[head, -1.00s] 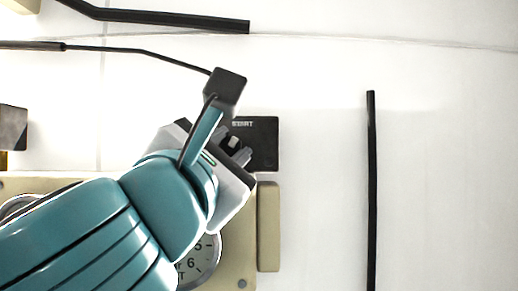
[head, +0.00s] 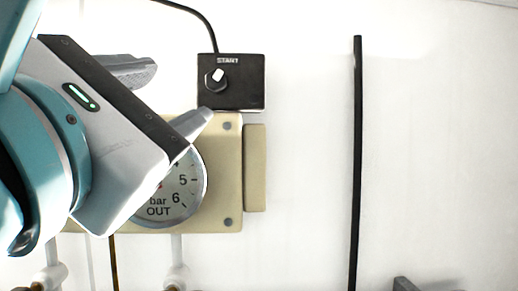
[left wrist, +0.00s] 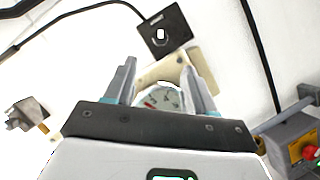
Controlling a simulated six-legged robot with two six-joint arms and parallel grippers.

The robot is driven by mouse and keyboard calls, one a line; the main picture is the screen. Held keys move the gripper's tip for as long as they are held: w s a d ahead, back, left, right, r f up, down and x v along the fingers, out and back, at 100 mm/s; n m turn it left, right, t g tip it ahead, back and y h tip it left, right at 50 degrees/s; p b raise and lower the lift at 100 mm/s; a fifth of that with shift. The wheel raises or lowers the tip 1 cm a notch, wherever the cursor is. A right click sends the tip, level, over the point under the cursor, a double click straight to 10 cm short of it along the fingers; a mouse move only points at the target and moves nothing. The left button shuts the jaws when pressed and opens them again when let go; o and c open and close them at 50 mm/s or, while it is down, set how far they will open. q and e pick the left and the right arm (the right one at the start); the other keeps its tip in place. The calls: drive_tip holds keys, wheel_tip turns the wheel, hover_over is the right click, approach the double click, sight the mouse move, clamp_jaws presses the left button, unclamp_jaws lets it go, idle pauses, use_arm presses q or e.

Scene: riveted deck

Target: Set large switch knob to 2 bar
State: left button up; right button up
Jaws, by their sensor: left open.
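The black START box (head: 247,90) is on the white wall, with a small dark knob (head: 213,84) bearing a white pointer. It also shows at the top of the left wrist view (left wrist: 180,22). Below it, a round white gauge (head: 184,195) marked "bar OUT" sits on a beige plate (head: 226,205); the gripper covers its upper left part. My left gripper (head: 172,95) is open and empty, its lower fingertip in front of the plate's upper edge. In the left wrist view, the gauge (left wrist: 164,98) shows between the fingers. My right gripper is not in view.
A beige block (head: 255,168) adjoins the plate. A black vertical bar (head: 357,160) is on the wall to the right, with clear white wall between. White pipe fittings (head: 177,272) hang below the plate. In the left wrist view, a grey box with a red button (left wrist: 309,152) is at right.

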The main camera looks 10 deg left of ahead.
use_arm(q)
drive_tip(key=b+v, duration=0.1)
drive_tip(key=v, duration=0.4)
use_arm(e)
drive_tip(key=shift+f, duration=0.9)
use_arm(q)
drive_tip(key=shift+w, duration=0.2)
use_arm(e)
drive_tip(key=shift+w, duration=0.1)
use_arm(q)
drive_tip(key=shift+s, duration=0.2)
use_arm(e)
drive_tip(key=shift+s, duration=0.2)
